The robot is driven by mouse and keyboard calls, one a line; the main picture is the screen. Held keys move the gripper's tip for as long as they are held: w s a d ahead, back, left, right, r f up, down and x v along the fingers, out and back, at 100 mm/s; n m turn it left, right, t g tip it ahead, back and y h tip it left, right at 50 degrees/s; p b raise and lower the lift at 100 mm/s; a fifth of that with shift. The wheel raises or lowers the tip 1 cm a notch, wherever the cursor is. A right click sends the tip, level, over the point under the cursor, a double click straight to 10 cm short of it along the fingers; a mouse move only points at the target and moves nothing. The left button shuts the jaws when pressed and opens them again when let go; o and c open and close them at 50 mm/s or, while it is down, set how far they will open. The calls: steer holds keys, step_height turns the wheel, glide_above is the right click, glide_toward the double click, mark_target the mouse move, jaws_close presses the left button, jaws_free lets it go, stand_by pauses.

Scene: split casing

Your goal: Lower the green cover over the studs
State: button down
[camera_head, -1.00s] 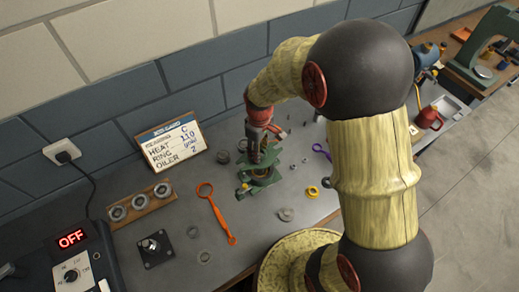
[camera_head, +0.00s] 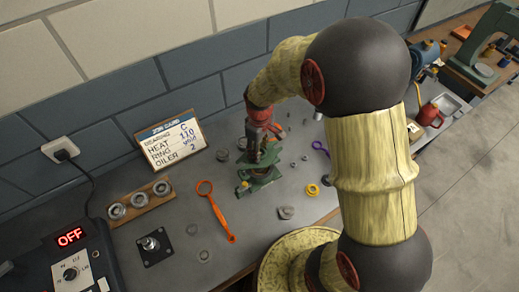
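My gripper (camera_head: 257,156) points down over the grey bench, its dark fingers close around a green part. That part, the green cover (camera_head: 270,154), shows at the fingertips, just above the green casing base (camera_head: 262,183). The base sits on the bench. The cover and base overlap in this view, so I cannot tell whether they touch. The studs are hidden behind the fingers and the cover.
An orange ring spanner (camera_head: 217,212) lies left of the base. A job card (camera_head: 172,142) stands behind. A wooden rack with rings (camera_head: 139,200), a black plate (camera_head: 155,247) and a heater reading OFF (camera_head: 72,262) are left. A yellow ring (camera_head: 312,190) and small nuts lie right.

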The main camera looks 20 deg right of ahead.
steer(key=shift+f, duration=0.2)
stand_by(0.4)
steer(key=shift+f+b, duration=2.1)
steer(key=shift+f, duration=1.1)
steer(key=shift+f, duration=0.1)
steer(key=c, duration=1.5)
jaws_free()
steer(key=o, duration=0.4)
steer(key=shift+f, duration=0.1)
step_height(320, 180, up, 11)
steer(key=p, duration=0.7)
steer(key=shift+f, duration=0.2)
